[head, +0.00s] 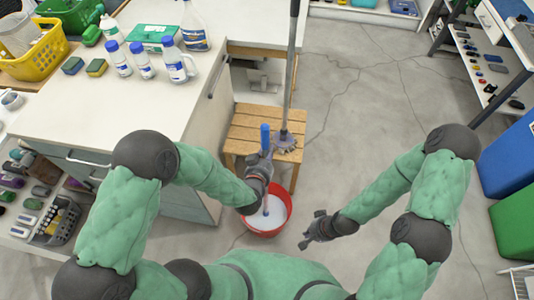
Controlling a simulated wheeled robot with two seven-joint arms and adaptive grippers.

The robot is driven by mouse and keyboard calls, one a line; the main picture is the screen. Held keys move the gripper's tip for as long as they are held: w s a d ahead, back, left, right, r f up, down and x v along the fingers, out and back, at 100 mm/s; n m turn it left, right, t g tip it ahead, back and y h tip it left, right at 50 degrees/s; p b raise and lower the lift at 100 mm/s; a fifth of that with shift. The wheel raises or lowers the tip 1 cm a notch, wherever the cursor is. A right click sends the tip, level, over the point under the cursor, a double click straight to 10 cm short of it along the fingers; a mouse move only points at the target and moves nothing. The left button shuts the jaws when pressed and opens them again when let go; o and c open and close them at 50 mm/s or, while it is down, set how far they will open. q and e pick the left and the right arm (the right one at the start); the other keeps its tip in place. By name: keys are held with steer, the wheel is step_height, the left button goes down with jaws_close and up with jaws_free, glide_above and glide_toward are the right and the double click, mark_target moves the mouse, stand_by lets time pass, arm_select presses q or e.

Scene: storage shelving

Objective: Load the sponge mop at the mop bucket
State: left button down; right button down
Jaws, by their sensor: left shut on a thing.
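My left gripper (264,160) is shut on the blue handle (265,134) of the sponge mop, which stands nearly upright. The handle's lower part (266,205) runs down inside the red mop bucket (286,214). The bucket stands on the floor and holds whitish liquid. The mop's sponge end is not visible, and my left wrist and gripper hide part of the handle and the bucket's left rim. My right gripper (309,229) is empty with its fingers apart, to the right of the bucket and not touching it.
A wooden stool (247,130) stands behind the bucket. A grey pole (291,65) with a grey head rises beside it. A white counter (120,110) with bottles and sponges is at left. Blue (507,155) and green bins stand at right. Floor between is clear.

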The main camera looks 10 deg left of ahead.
mark_target(266, 146)
arm_select(q)
steer(key=shift+f+b, duration=0.35)
stand_by(1.4)
steer(key=shift+r+p, duration=2.9)
steer(key=shift+r, duration=0.75)
